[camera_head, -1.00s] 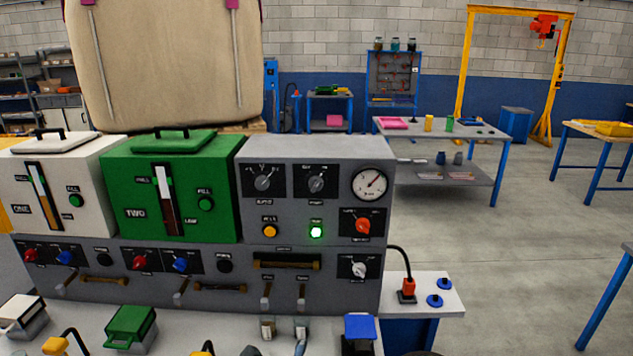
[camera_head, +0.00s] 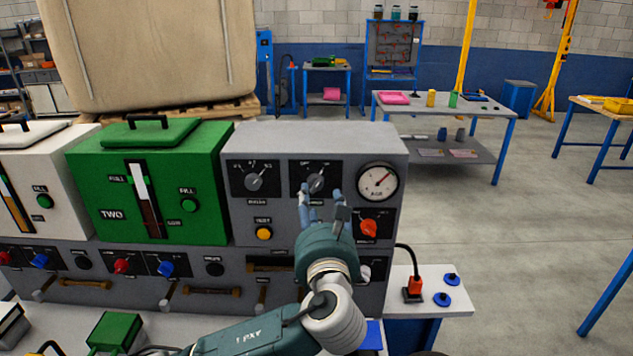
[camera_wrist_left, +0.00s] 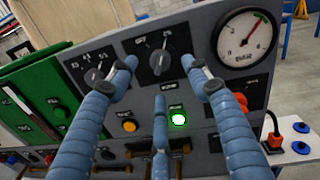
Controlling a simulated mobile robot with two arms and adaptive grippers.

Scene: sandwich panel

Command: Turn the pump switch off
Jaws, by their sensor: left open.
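The upper right dark rotary knob (camera_head: 316,184) on the grey control panel (camera_head: 300,138) appears to be the pump switch. It also shows in the left wrist view (camera_wrist_left: 160,62), with a label starting "OFF" at its upper left; its pointer leans up and right. My left gripper (camera_head: 322,194) is open in front of this knob. In the left wrist view its blue fingers (camera_wrist_left: 163,75) spread to the knob's left and right, with a third finger below. I cannot tell whether they touch it. A green lamp (camera_wrist_left: 178,118) below the knob is lit. My right gripper is not in view.
A similar knob (camera_head: 254,180) sits left of the switch. A round gauge (camera_head: 377,182) and an orange-red knob (camera_head: 369,228) are close on the right. An amber button (camera_head: 264,233) is lower left. The green tank (camera_head: 205,165) stands left of the panel.

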